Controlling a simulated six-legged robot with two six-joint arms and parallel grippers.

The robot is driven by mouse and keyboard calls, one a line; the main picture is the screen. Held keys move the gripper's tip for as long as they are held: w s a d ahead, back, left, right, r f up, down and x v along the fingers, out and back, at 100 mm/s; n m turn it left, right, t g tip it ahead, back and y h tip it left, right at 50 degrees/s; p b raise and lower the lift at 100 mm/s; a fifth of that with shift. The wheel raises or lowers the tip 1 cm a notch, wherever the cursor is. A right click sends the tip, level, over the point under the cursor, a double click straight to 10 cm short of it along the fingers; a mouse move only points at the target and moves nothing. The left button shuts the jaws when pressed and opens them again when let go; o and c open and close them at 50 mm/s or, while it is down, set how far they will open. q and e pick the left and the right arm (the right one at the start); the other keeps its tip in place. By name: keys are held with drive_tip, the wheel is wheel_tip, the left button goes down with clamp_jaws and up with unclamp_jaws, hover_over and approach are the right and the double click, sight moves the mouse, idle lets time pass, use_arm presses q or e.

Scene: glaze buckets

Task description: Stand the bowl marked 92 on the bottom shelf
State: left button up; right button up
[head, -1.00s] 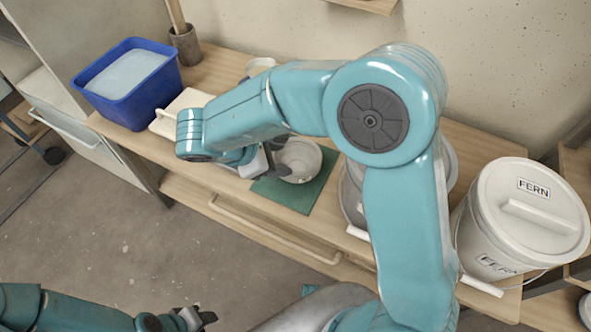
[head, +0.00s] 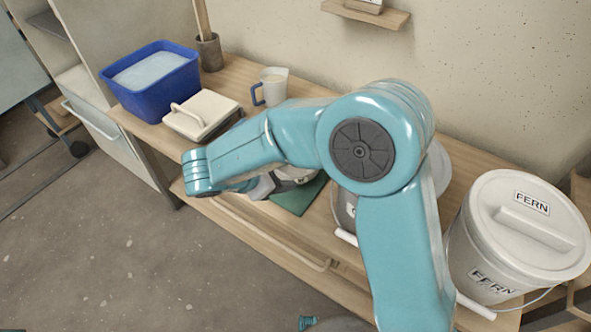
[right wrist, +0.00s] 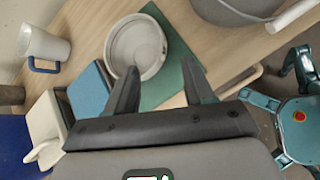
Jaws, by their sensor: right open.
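A pale grey-white bowl (right wrist: 137,46) stands upright at the edge of a green mat (right wrist: 172,75) on the bench. In the head view the bowl (head: 297,174) is mostly hidden behind my right arm. No number shows on it. My right gripper (right wrist: 160,80) is open and empty; the bowl lies just past its fingertips, towards the left finger. In the head view the right gripper (head: 262,187) is partly hidden by its own arm. My left gripper is not in view. A lower wooden board (head: 285,250) shows under the bench front; I cannot tell whether it is the bottom shelf.
A blue tub (head: 155,100), a cream lidded box (head: 202,115) and a mug with a blue handle (head: 272,86) stand left and behind. A white FERN bucket (head: 490,245) stands right. A bucket (right wrist: 250,8) is near the mat. A small wall shelf (head: 385,17) is above.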

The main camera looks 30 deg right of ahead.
sight(307, 176)
drive_tip(key=b+x, duration=0.1)
drive_tip(key=x, duration=0.6)
drive_tip(key=shift+w+d+f, duration=0.15)
drive_tip(key=shift+d+f, duration=0.1)
drive_tip(key=b+x, duration=0.1)
drive_tip(key=x, duration=0.4)
drive_tip(key=shift+f, duration=0.2)
clamp_jaws()
